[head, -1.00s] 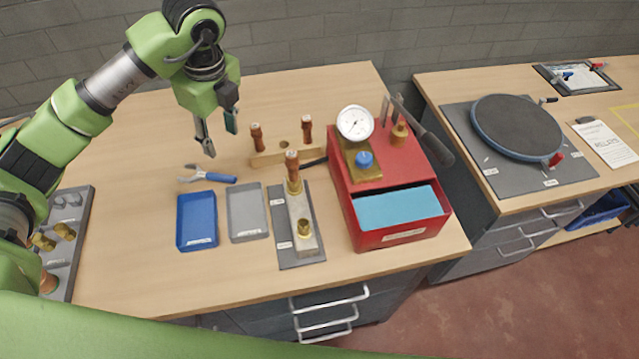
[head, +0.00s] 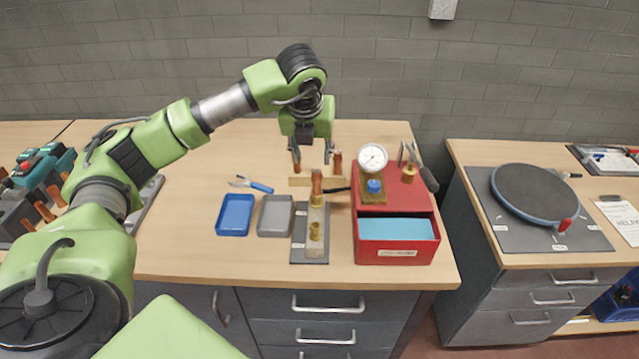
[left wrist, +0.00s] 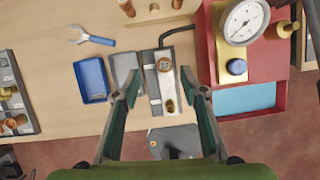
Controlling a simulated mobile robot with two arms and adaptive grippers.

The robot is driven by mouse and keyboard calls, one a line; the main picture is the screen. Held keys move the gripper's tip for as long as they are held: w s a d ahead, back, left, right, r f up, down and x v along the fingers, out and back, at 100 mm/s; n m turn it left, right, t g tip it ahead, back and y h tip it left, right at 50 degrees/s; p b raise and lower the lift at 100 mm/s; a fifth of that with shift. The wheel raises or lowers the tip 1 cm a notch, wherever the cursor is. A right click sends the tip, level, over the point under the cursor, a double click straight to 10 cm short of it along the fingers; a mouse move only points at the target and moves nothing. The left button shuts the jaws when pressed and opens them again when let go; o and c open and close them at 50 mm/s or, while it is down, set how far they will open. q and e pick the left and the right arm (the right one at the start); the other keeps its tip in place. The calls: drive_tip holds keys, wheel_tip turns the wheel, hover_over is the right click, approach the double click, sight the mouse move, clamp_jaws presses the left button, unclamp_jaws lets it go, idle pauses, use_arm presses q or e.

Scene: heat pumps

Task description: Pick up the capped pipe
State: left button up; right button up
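An upright copper pipe (head: 317,183) stands in a pale metal block with brass fittings (head: 315,240) on a grey mat. Its round, closed-looking top (left wrist: 164,65) shows in the left wrist view; I take it for the capped pipe. My left gripper (head: 312,153) is open and empty, pointing down above and behind this pipe in the head view. In the left wrist view the open fingers (left wrist: 161,82) spread on both sides of the pipe's line, with no contact visible. My right gripper is not in view.
A red box with a gauge (head: 395,250) stands close on the right. A wooden block (head: 300,182) with copper pipes is behind.

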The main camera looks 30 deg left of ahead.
sight(317, 171)
use_arm(q)
drive_tip(key=shift+x, duration=0.85)
drive_tip(key=shift+w+d+f+p, duration=0.1)
drive_tip(key=shift+f+p, duration=0.35)
drive_tip(key=shift+p, duration=0.1)
drive_tip(key=shift+w+d+f+p, duration=0.1)
drive_tip(key=shift+d+f+p, duration=0.05)
drive_tip(key=shift+f+p, duration=0.35)
drive_tip(key=p+x, duration=0.1)
drive_tip(key=x, duration=0.2)
drive_tip(key=shift+w+f+p, duration=0.1)
drive_tip(key=shift+f+p, duration=0.15)
drive_tip(key=shift+p, duration=0.05)
drive_tip(key=shift+f, duration=0.25)
drive_tip(key=shift+w, duration=0.1)
clamp_jaws()
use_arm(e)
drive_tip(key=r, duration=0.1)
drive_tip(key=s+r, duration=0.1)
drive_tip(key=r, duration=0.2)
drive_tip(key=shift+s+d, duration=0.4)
